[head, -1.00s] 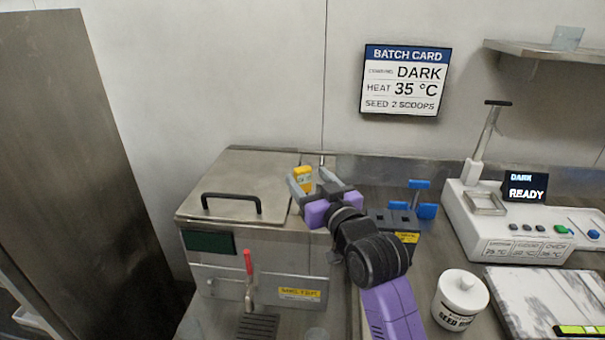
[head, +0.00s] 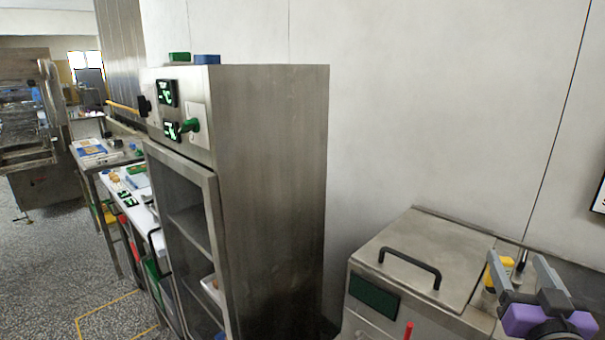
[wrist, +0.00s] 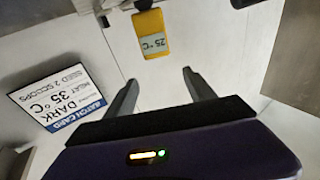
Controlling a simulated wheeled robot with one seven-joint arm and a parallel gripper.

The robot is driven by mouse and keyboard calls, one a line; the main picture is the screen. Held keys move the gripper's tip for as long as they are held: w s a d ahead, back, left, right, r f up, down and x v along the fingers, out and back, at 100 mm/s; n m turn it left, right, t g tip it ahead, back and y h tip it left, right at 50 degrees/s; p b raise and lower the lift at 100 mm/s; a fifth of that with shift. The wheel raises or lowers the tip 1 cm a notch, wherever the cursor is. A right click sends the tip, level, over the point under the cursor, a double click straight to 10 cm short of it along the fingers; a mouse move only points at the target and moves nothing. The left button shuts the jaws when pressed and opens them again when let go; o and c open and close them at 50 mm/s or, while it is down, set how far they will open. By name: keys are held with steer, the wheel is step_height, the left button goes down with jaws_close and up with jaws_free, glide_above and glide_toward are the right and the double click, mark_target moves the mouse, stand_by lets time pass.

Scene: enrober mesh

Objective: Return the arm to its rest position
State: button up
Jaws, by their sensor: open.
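My gripper (head: 517,260) is at the lower right of the head view, with purple housing and grey fingers. Its fingers are apart with nothing between them. In the wrist view the two fingers (wrist: 158,78) also stand apart and empty. A yellow device (wrist: 152,33) reading 25 °C is beyond the fingertips in that view. In the head view a yellow object (head: 497,270) shows behind the left finger, partly hidden. Most of my arm is outside the head view.
A steel machine with a lidded top (head: 415,258) and black handle stands left of my gripper. A tall steel cabinet (head: 270,190) stands further left. Work tables and open speckled floor (head: 50,260) lie at the far left. The batch card (wrist: 62,93) hangs on the wall.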

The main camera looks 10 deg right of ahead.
steer(key=s+a+f+n+g+y, duration=0.1)
steer(key=s+a+f+y, duration=0.1)
steer(key=s+a+f, duration=0.4)
steer(key=s+a+f+n+g+y, duration=0.1)
steer(key=s+a+f, duration=0.5)
steer(key=s, duration=1.1)
steer(key=s+a+f+n+g+y, duration=0.1)
steer(key=s+a+f+y, duration=0.3)
steer(key=s+a, duration=0.7)
step_height(320, 180, down, 3)
steer(key=shift+s+r+n+y, duration=0.2)
steer(key=shift+s+n+y, duration=0.1)
steer(key=shift+s+n, duration=0.45)
steer(key=shift+w+a, duration=0.1)
steer(key=shift+w, duration=0.05)
